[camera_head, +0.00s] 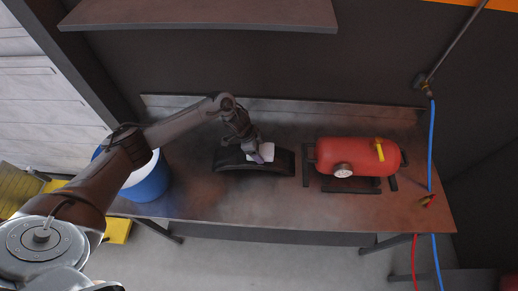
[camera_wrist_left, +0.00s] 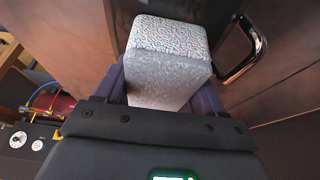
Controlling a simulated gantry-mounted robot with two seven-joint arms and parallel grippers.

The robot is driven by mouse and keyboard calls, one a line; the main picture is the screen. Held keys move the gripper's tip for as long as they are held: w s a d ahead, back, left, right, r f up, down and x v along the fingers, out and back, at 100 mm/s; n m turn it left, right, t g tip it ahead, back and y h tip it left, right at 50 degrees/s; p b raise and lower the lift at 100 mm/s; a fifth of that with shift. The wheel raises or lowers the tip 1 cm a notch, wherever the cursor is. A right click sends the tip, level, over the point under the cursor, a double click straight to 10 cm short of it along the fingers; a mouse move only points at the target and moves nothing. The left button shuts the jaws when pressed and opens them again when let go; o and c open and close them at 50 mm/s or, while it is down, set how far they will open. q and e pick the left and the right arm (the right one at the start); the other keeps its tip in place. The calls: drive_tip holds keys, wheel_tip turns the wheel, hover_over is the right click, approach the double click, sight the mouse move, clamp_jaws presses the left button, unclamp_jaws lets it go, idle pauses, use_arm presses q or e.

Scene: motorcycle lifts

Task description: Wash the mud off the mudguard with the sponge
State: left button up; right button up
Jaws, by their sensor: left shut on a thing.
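The black mudguard (camera_head: 282,163) lies on the brown workbench (camera_head: 215,203), left of a red tank. My left gripper (camera_head: 258,156) is over it, shut on a pale, block-shaped sponge (camera_head: 267,149). In the left wrist view the speckled grey-white sponge (camera_wrist_left: 165,62) is between the two fingers of my left gripper (camera_wrist_left: 160,88). A glossy black curved edge (camera_wrist_left: 258,44) beside it looks like part of the mudguard. I cannot tell whether the sponge touches the mudguard. Mud is not clearly visible, and the gripper and sponge hide part of the mudguard. My right gripper is out of view.
A blue bucket (camera_head: 152,188) stands at the left end, partly behind my left arm. The red tank (camera_head: 352,154) with a gauge and yellow handle stands close right of the mudguard. A blue hose (camera_head: 431,150) hangs at the right. A shelf (camera_head: 200,14) overhangs the back. The front bench is clear.

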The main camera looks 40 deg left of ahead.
sight(263, 149)
use_arm(q)
drive_tip(key=shift+w+d+r, duration=0.15)
drive_tip(key=shift+w+d, duration=0.05)
drive_tip(key=shift+d, duration=0.1)
wheel_tip(263, 149, up, 4)
drive_tip(key=p, duration=0.3)
drive_tip(key=shift+a+f, duration=0.15)
drive_tip(key=shift+f, duration=0.1)
drive_tip(key=shift+r+p, duration=1.05)
drive_tip(key=shift+p, duration=0.1)
drive_tip(key=shift+r+p, duration=1.25)
